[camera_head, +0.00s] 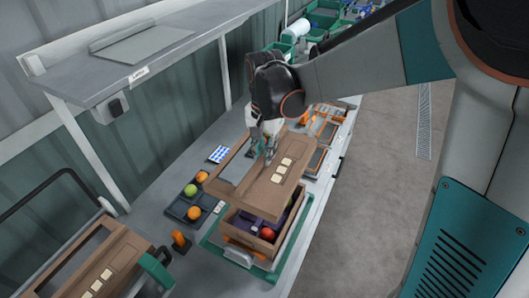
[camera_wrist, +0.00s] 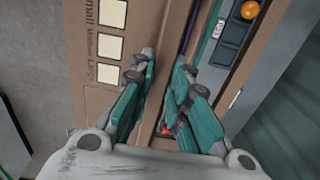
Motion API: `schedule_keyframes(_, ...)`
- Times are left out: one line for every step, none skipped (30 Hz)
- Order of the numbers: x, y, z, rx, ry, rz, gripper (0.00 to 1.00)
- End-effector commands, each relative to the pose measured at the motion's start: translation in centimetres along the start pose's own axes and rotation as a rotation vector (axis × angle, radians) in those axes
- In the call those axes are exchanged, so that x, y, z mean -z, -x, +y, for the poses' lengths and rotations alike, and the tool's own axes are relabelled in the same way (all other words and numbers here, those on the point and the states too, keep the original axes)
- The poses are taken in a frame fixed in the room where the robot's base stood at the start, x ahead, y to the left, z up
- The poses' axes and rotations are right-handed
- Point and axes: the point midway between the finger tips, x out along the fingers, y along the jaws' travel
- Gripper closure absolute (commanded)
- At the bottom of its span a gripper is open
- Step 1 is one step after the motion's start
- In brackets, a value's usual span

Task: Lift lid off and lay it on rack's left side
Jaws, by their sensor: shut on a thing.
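A brown lid (camera_head: 262,197) with cream labels and a grey window-like panel is in the head view, raised and tilted above an open brown box (camera_head: 233,235). The open box holds a red fruit (camera_head: 267,233) and purple packing. A brown and orange rack-like frame (camera_head: 325,132) stands behind my gripper, partly hidden.
A dark tray (camera_head: 177,207) with orange and green fruit lies left of the box. A second lidded brown box (camera_head: 120,245) is at lower left. A grey shelf (camera_head: 150,50) overhangs the bench at upper left. The floor at right is clear.

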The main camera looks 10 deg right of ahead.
Motion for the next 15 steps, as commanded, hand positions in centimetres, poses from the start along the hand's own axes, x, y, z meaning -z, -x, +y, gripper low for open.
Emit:
schedule_keyframes(0.0,0.3,0.0,0.000,0.000,0.000,1.00)
schedule_keyframes(0.0,0.4,0.0,0.000,0.000,0.000,1.00)
schedule_keyframes(0.0,0.6,0.0,0.000,0.000,0.000,1.00)
schedule_keyframes(0.0,0.7,0.0,0.000,0.000,0.000,1.00)
schedule_keyframes(0.0,0.8,0.0,0.000,0.000,0.000,1.00)
schedule_keyframes(0.0,0.9,0.0,0.000,0.000,0.000,1.00)
schedule_keyframes(0.0,1.0,0.0,0.000,0.000,0.000,1.00)
schedule_keyframes(0.0,1.1,0.0,0.000,0.000,0.000,1.00)
schedule_keyframes(0.0,1.3,0.0,0.000,0.000,0.000,1.00)
schedule_keyframes(0.0,1.4,0.0,0.000,0.000,0.000,1.00)
schedule_keyframes(0.0,1.5,0.0,0.000,0.000,0.000,1.00)
schedule_keyframes(0.0,1.7,0.0,0.000,0.000,0.000,1.00)
schedule_keyframes(0.0,1.8,0.0,0.000,0.000,0.000,1.00)
schedule_keyframes(0.0,1.9,0.0,0.000,0.000,0.000,1.00)
schedule_keyframes(0.0,2.0,0.0,0.000,0.000,0.000,1.00)
